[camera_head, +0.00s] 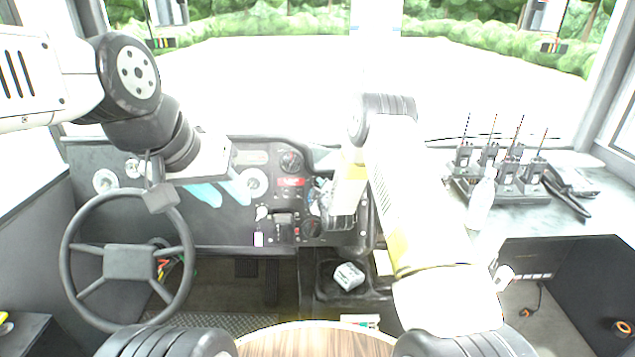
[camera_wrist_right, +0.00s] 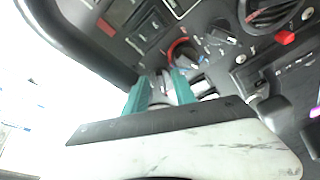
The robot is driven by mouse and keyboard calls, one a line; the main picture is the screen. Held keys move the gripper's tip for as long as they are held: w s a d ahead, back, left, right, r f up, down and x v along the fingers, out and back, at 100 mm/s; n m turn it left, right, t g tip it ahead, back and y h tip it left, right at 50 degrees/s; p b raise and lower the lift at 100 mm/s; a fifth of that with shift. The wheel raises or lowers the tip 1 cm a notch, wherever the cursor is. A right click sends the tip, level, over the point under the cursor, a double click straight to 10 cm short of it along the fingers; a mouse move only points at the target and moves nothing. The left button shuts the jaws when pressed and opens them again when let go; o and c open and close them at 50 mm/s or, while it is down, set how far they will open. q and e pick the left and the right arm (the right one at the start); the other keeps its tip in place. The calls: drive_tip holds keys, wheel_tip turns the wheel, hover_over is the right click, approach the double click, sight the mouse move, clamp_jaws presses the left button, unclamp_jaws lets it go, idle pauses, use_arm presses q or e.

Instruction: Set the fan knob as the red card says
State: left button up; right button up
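A small red card or label (camera_head: 291,182) is on the dark dashboard panel, below a round dial; its writing is too small to read. In the right wrist view, a knob with a red ring (camera_wrist_right: 183,48) sits on the panel just beyond my fingertips; I cannot tell for sure that it is the fan knob. My right gripper (camera_wrist_right: 161,82) has its teal fingers apart, close to the panel, with pale and red detail visible between them. In the head view my right gripper (camera_head: 319,196) is largely hidden by its wrist. My left gripper (camera_head: 221,192) is open and empty before the dashboard.
The steering wheel (camera_head: 130,263) stands below my left arm. Several radios (camera_head: 500,180) and a white bottle (camera_head: 480,203) stand on the right counter.

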clamp_jaws()
drive_tip(key=m, duration=0.2)
drive_tip(key=m+t+h, duration=0.1)
drive_tip(key=m, duration=0.2)
drive_tip(key=shift+s+a+f, duration=0.1)
drive_tip(key=shift+a, duration=0.05)
drive_tip(key=m+h, duration=0.1)
drive_tip(key=m, duration=0.4)
drive_tip(key=shift+a+t, duration=0.15)
drive_tip(key=shift+t, duration=0.15)
drive_tip(key=m+h, duration=0.1)
drive_tip(key=m, duration=0.4)
drive_tip(key=shift+a+m+h, duration=0.2)
drive_tip(key=shift+m+h, duration=0.2)
drive_tip(key=shift+a+m+h, duration=0.15)
drive_tip(key=shift+m+h, duration=0.55)
drive_tip(key=shift+m, duration=1.7)
